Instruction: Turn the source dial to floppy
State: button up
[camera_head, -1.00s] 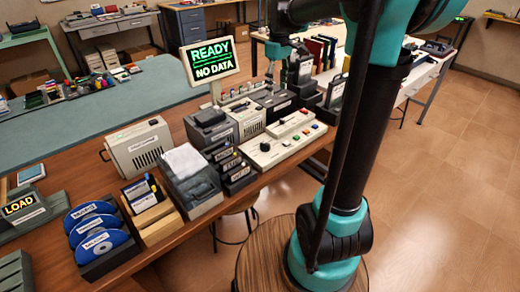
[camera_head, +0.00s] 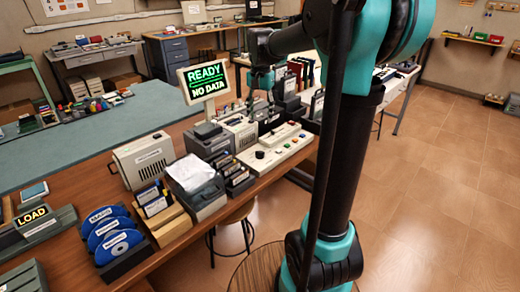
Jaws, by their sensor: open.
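The source dial seems to be the round black knob (camera_head: 259,154) on the front left of a pale control panel (camera_head: 278,157). The panel stands near the right edge of the wooden bench and also bears small coloured buttons. The dial's labels are too small to read. My gripper (camera_head: 263,97) is beyond the panel, above the devices at the back of the bench, and apart from the dial. It points down and is open; its fingertips are small and hard to make out. A screen (camera_head: 203,80) left of it reads "READY NO DATA".
Left of the panel stand black labelled boxes (camera_head: 235,174), a grey bin with white paper (camera_head: 207,197), a beige case (camera_head: 145,160) and blue discs (camera_head: 110,236). A stool (camera_head: 234,218) stands by the bench. The tiled floor (camera_head: 430,200) at right is clear.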

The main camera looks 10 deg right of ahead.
aim_at(260, 147)
notch_tip(260, 147, down, 15)
jog(key=shift+r, duration=0.1)
dwell(0.3)
jog(key=shift+c, duration=0.4)
jog(key=c, duration=1.1)
jog(key=n, duration=0.4)
jog(key=shift+a+n, duration=0.1)
jog(key=shift+n, duration=1.7)
